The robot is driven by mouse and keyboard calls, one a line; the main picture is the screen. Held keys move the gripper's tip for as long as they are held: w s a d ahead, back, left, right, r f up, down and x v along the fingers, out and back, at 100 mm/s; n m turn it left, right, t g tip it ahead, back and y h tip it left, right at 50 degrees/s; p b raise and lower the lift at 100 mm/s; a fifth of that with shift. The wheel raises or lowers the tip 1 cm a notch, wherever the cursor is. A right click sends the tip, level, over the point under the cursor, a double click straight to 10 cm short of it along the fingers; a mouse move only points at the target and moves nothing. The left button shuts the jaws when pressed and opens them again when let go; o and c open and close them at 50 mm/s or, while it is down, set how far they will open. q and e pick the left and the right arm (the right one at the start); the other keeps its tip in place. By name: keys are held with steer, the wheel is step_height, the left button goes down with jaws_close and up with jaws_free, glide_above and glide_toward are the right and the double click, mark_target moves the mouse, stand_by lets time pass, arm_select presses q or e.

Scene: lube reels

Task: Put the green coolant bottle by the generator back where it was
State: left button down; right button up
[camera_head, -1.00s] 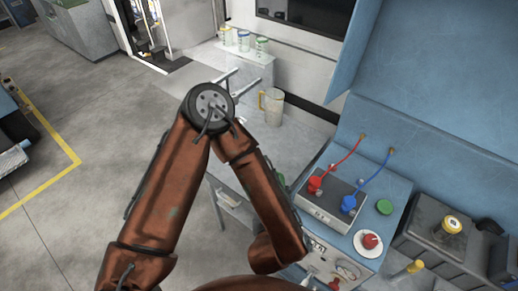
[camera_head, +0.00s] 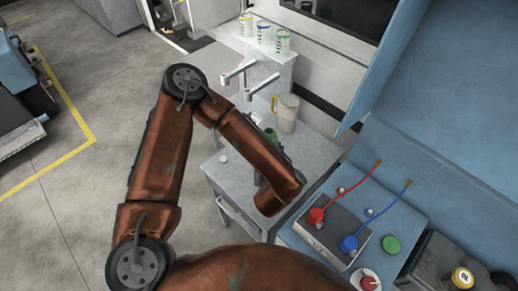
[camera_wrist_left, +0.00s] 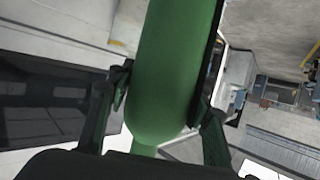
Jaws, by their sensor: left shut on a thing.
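The green coolant bottle (camera_wrist_left: 172,75) fills the middle of the left wrist view, its rounded lower part between the two fingers of my left gripper (camera_wrist_left: 162,95). The fingers are shut on it, one at each side. In the head view, only a small green part (camera_head: 271,134) shows behind my left forearm, beside the clear jug; it looks like the same bottle. My left gripper is hidden by that forearm in the head view. I cannot tell whether the bottle touches the bench. My right gripper is in neither view.
A grey bench (camera_head: 228,172) lies behind my forearm, with a jug (camera_head: 286,112) on it. Several bottles stand on a raised shelf (camera_head: 268,48). A tap-like fitting (camera_head: 240,72) sticks out nearby. A box with red and blue cables (camera_head: 332,238) stands at the right.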

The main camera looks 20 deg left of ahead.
arm_select(q)
steer(key=w+a+f, duration=0.7)
steer(key=f, duration=0.4)
steer(key=shift+f, duration=0.25)
steer(key=c, duration=1.5)
jaws_free()
steer(key=shift+a+f, duration=0.1)
steer(key=shift+f, duration=0.05)
steer(key=o, duration=0.5)
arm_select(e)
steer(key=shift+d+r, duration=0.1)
